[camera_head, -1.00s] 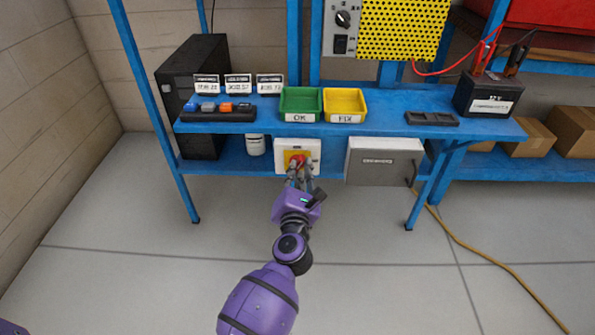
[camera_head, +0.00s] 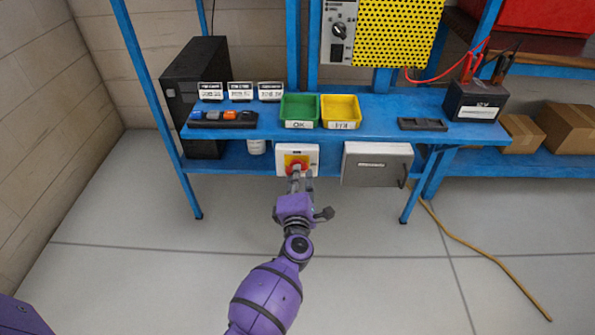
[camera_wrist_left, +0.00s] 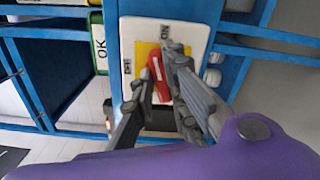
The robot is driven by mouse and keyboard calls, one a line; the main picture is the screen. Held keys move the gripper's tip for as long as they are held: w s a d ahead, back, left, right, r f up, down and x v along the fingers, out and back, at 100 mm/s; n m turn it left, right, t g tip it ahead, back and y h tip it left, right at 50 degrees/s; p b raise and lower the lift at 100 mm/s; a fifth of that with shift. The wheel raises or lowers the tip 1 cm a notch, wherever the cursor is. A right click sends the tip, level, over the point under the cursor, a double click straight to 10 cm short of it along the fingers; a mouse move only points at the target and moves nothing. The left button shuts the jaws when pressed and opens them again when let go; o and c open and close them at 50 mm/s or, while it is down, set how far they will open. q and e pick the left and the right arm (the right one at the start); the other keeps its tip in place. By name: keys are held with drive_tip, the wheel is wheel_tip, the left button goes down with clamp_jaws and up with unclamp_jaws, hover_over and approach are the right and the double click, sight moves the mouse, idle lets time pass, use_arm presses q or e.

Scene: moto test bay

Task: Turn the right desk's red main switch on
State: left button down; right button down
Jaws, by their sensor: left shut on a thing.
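The red main switch (camera_head: 296,164) sits on a yellow square on a white switch box (camera_head: 312,153) under the blue desk's top. My left gripper (camera_head: 298,174) is at the front of this box, shut on the red switch handle. In the left wrist view my left gripper (camera_wrist_left: 160,80) has one finger on each side of the red switch (camera_wrist_left: 156,68), partly hiding it. A white mark shows on the handle. An ON label (camera_wrist_left: 165,38) and an OFF label (camera_wrist_left: 127,67) are on the box; the handle seems to lie between them. My right gripper is out of view.
A grey cabinet (camera_head: 377,165) hangs right of the switch box. A green tray (camera_head: 299,110) and a yellow tray (camera_head: 341,110) stand on the desk (camera_head: 376,122) above. A yellow cable (camera_head: 470,238) lies on the floor at the right. The floor in front is clear.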

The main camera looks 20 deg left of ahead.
use_arm(q)
drive_tip(key=m+p, duration=0.1)
drive_tip(key=m, duration=0.2)
drive_tip(key=shift+p, duration=0.35)
drive_tip(key=shift+f+m, duration=0.1)
drive_tip(key=shift+m, duration=0.3)
drive_tip(key=c, duration=1.7)
unclamp_jaws()
drive_tip(key=shift+c, duration=0.2)
drive_tip(key=shift+s, duration=0.1)
drive_tip(key=v, duration=1.2)
